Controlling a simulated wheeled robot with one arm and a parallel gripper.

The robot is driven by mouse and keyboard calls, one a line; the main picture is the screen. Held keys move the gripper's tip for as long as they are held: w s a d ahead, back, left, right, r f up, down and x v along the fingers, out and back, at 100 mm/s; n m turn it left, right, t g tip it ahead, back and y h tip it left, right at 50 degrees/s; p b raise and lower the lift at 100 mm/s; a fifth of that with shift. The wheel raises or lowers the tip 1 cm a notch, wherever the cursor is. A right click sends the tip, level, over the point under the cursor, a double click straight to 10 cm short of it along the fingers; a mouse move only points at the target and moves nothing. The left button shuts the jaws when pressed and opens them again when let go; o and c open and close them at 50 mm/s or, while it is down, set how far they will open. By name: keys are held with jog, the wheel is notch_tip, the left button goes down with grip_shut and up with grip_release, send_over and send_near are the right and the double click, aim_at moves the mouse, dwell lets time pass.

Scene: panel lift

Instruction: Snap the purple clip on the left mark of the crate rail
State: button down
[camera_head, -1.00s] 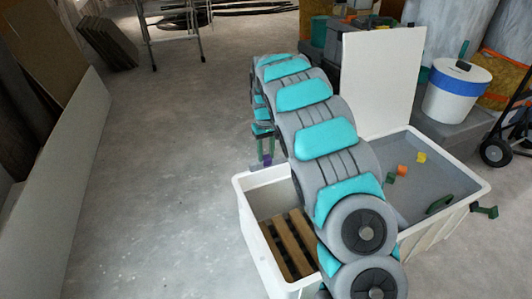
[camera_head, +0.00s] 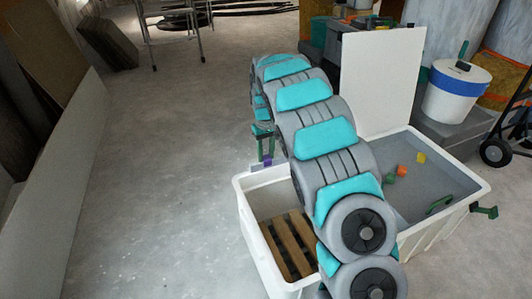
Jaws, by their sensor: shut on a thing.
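The purple clip (camera_head: 267,160) is small and sits between the fingers of my gripper (camera_head: 266,150), which is shut on it. My gripper points down at the far left part of the white crate (camera_head: 244,206), close to its far rim. I cannot tell whether the clip touches the rim or is just above it. The left mark on the rail cannot be made out. My own arm crosses the middle of the crate and hides much of it.
The crate holds wooden slats (camera_head: 288,243) at left, and an orange block (camera_head: 402,170) and a yellow block (camera_head: 421,158) at right. A white panel (camera_head: 382,80) stands behind.

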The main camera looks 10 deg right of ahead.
jog(key=shift+r+p, duration=0.9)
jog(key=shift+r, duration=1.1)
jog(key=shift+s+a+r, duration=0.15)
jog(key=shift+s+r, duration=0.05)
jog(key=shift+s, duration=0.25)
jog(key=s+m+p, duration=0.2)
jog(key=s+p, duration=0.1)
jog(key=s, duration=0.6)
jog(key=shift+s+r+p, duration=0.2)
jog(key=shift+r+p, duration=0.1)
jog(key=shift+p, duration=0.1)
